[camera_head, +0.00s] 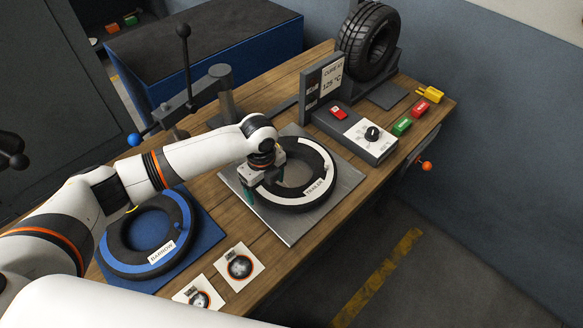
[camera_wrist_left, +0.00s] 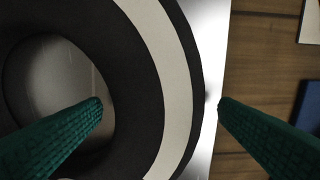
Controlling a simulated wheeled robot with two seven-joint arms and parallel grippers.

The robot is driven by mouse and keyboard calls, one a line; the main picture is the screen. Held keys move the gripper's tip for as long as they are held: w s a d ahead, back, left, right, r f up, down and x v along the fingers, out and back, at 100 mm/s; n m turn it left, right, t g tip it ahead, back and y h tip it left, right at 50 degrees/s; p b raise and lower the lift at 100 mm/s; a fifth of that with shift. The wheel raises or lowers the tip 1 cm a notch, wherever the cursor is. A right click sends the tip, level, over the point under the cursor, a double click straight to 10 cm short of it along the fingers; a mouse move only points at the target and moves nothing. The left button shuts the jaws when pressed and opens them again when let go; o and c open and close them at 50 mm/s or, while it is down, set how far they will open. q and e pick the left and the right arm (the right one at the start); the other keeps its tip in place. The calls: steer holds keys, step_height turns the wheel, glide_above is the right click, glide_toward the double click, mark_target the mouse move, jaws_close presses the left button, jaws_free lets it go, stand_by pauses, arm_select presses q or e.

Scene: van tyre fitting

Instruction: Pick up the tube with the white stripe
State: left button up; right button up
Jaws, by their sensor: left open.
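The tube with the white stripe (camera_head: 318,190) is a thick black ring with a white band and a "TRAILER" label. It lies flat on a square metal plate (camera_head: 285,232) on the wooden bench. My left gripper (camera_head: 252,186) is open at the tube's left side, with part of the ring hidden behind it. In the left wrist view, the green fingers (camera_wrist_left: 160,105) appear on either side of the ring wall (camera_wrist_left: 178,60), one over the hole and one past the outer edge. I cannot tell their exact height or any contact. My right gripper is not in view.
Another black tube labelled "BARROW" (camera_head: 118,262) lies on a blue mat (camera_head: 205,235) to the left. Two picture cards (camera_head: 258,263) lie in front. A control box (camera_head: 360,138), a tyre (camera_head: 369,42) and a lever stand (camera_head: 222,95) stand behind the plate.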

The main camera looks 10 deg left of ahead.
arm_select(q)
steer(key=shift+f, duration=0.5)
steer(key=c, duration=1.3)
steer(key=shift+w+r, duration=0.1)
